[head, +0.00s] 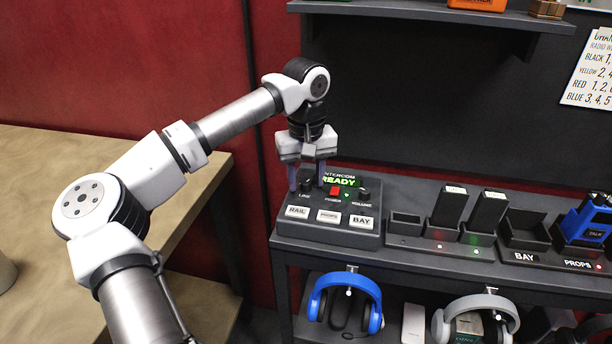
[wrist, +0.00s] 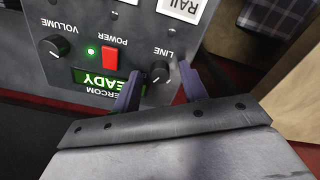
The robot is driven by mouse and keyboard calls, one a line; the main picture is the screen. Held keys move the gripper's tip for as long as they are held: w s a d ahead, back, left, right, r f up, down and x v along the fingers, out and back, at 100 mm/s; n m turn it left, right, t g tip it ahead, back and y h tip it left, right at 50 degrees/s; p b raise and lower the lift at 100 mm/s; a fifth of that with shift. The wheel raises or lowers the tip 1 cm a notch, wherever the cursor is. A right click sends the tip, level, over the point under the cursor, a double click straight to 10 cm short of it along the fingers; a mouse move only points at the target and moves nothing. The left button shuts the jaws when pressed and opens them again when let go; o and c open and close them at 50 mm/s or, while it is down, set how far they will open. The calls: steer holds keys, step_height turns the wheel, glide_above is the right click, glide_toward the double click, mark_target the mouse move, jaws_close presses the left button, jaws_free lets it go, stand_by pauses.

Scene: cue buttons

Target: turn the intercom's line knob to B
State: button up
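The intercom (head: 328,220) is a dark panel on the shelf with a lit green READY display (head: 340,181). Its black line knob (wrist: 160,72) is at the right of the panel in the wrist view, which sees the panel upside down. My gripper (wrist: 158,78) is open, with one purple finger on each side of the line knob and a gap showing on both sides. In the head view, my gripper (head: 307,182) points down over the line knob, which the fingers partly hide. The knob's pointer setting and letter marks are too small to read.
Beside the line knob are the red power switch (wrist: 110,57) with a green light and the volume knob (wrist: 53,46). RAIL (head: 297,212), PROPS and BAY (head: 362,222) buttons line the panel's front. Charging docks (head: 437,240) stand to the right. Headphones (head: 345,290) hang below.

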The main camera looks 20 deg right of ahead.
mark_target(306, 182)
steer(key=shift+r, duration=0.1)
step_height(306, 182, up, 14)
steer(key=shift+b, duration=0.4)
steer(key=shift+f, duration=0.2)
